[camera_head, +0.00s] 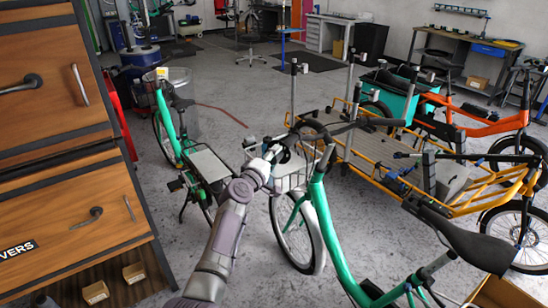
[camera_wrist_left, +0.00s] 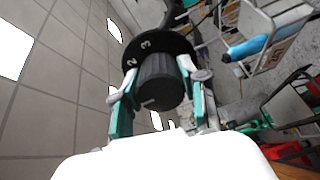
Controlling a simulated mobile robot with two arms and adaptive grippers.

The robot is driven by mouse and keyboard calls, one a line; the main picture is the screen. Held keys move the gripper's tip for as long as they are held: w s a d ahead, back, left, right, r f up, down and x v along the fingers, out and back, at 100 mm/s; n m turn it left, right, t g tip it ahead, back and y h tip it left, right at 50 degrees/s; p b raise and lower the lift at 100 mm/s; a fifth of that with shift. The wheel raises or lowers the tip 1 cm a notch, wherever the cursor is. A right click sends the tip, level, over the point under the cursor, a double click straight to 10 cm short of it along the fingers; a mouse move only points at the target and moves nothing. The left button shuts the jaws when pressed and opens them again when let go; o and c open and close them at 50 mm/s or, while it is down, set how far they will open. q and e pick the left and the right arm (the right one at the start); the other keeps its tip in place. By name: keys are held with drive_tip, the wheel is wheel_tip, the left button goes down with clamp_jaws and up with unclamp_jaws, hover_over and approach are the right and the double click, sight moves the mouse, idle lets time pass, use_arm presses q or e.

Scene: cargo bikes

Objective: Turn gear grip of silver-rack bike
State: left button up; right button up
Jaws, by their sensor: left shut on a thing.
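The green bike (camera_head: 325,225) stands in the middle of the head view, with a silver wire rack (camera_head: 291,181) at its front. My left arm reaches up to its handlebar, where my left gripper (camera_head: 275,153) is at the grip end. In the left wrist view, the black ribbed gear grip (camera_wrist_left: 160,82) sits between the two fingers of my left gripper (camera_wrist_left: 160,92), which is shut on it. A black collar (camera_wrist_left: 158,45) behind the grip bears the white numbers 2 and 3. In the head view the grip is mostly hidden by my gripper. My right gripper is not in view.
Another green bike (camera_head: 165,130) with a grey flat rack stands to the left. A yellow cargo bike (camera_head: 465,205) and an orange bike (camera_head: 490,127) stand to the right. A wooden drawer cabinet (camera_head: 60,130) fills the left edge. Bare floor (camera_head: 225,80) lies behind.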

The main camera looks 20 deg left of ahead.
use_arm(q)
drive_tip(key=o, duration=1.1)
drive_tip(key=shift+o, duration=0.2)
drive_tip(key=shift+s, duration=0.1)
drive_tip(key=s+a, duration=0.2)
drive_tip(key=s, duration=0.9)
drive_tip(key=shift+s+r, duration=0.2)
drive_tip(key=shift+s, duration=0.15)
drive_tip(key=shift+a, duration=0.1)
